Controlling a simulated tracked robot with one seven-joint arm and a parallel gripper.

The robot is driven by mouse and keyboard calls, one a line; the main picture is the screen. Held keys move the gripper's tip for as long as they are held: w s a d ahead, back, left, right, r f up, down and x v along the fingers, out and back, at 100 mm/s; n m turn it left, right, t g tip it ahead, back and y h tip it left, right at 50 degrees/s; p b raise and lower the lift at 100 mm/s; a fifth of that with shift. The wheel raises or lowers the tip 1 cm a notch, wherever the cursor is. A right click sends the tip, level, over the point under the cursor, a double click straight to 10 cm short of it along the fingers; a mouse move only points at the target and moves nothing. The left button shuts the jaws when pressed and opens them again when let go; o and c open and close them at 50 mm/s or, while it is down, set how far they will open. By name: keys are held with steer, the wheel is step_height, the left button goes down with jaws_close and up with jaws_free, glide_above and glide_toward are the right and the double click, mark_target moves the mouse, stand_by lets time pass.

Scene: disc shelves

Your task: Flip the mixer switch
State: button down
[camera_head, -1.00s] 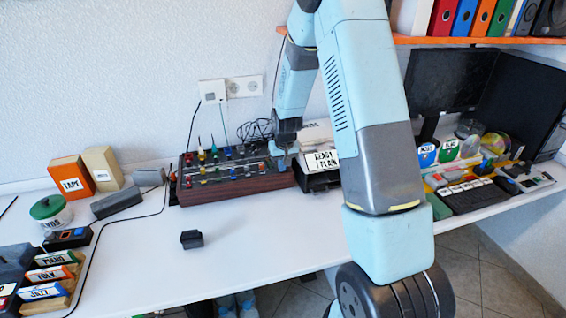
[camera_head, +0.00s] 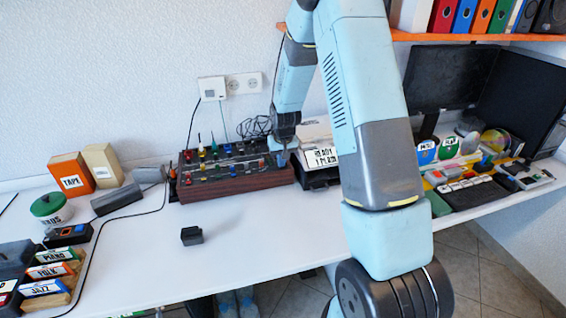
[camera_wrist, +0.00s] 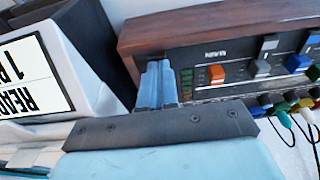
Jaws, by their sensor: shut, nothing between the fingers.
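The mixer (camera_head: 236,184) is a wood-sided box with a dark panel of coloured knobs, against the wall on the white table. In the wrist view its panel (camera_wrist: 195,53) is close up, with an orange lever (camera_wrist: 217,74) and grey (camera_wrist: 262,66) and blue (camera_wrist: 297,62) levers. My gripper (camera_head: 282,158) is at the mixer's right end in the head view. In the wrist view the blue fingers (camera_wrist: 157,78) are shut and empty, over the panel's end beside a column of small green and red marks. They hide part of the panel, so I cannot tell whether they touch a switch.
A white box with a black-lettered label (camera_head: 322,158) stands just right of the mixer. Cables (camera_wrist: 307,125) plug into the mixer's coloured sockets. A small dark block (camera_head: 191,236) lies on the table in front. The front middle of the table (camera_head: 255,235) is clear.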

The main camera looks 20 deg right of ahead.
steer(key=shift+r, duration=0.5)
steer(key=s+r+t, duration=0.1)
steer(key=s+r, duration=0.9)
steer(key=r, duration=0.3)
steer(key=s+r, duration=1)
steer(key=r, duration=0.4)
steer(key=s+r+t, duration=0.1)
steer(key=s+r, duration=0.1)
steer(key=s, duration=0.6)
steer(key=s+r+t, duration=0.1)
steer(key=s+r, duration=0.2)
steer(key=s, duration=0.6)
steer(key=shift+d+r, duration=0.2)
